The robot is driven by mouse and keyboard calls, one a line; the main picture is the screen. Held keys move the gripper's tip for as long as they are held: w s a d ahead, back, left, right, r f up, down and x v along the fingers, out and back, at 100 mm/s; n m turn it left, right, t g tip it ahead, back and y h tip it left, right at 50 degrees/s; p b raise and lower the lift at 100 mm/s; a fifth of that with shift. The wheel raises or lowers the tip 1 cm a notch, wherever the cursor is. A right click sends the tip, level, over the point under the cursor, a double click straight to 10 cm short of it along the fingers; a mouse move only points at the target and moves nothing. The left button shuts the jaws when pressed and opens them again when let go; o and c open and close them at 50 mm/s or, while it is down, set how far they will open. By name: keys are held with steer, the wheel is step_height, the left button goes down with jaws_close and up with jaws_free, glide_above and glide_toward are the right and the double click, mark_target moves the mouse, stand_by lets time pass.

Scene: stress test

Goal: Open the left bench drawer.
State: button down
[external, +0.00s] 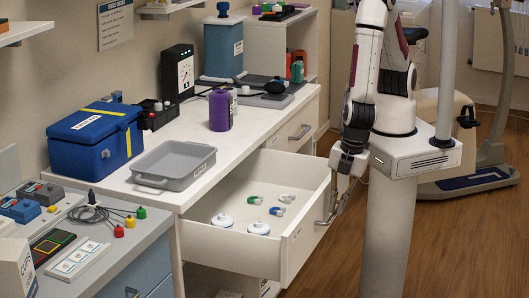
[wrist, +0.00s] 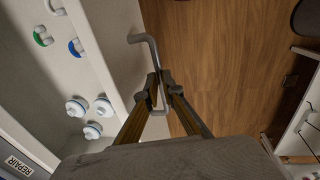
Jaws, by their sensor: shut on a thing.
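The white bench drawer (external: 290,249) stands pulled well out from the bench, with its inside showing. Its grey bar handle (external: 322,207) is on the front face, and it also shows in the wrist view (wrist: 150,50). My gripper (external: 336,214) is at the handle. In the wrist view my gripper's two fingers (wrist: 158,92) are closed around the handle bar. Inside the drawer lie white round electrodes or lidded pots (external: 258,227) and several small green and blue clips (external: 277,211).
A grey tray (external: 174,164), a blue box (external: 95,138) and a purple bottle (external: 220,110) stand on the bench top. A second drawer with a handle (external: 300,132) to the right is shut.

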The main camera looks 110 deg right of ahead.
steer(key=c, duration=2.4)
jaws_free()
steer(key=shift+c, duration=0.2)
steer(key=shift+r, duration=0.15)
step_height(320, 180, up, 11)
steer(key=s+a, duration=0.1)
steer(key=shift+s+a+r, duration=0.2)
steer(key=shift+s+a, duration=0.05)
steer(key=shift+s, duration=0.05)
steer(key=shift+s+d, duration=0.1)
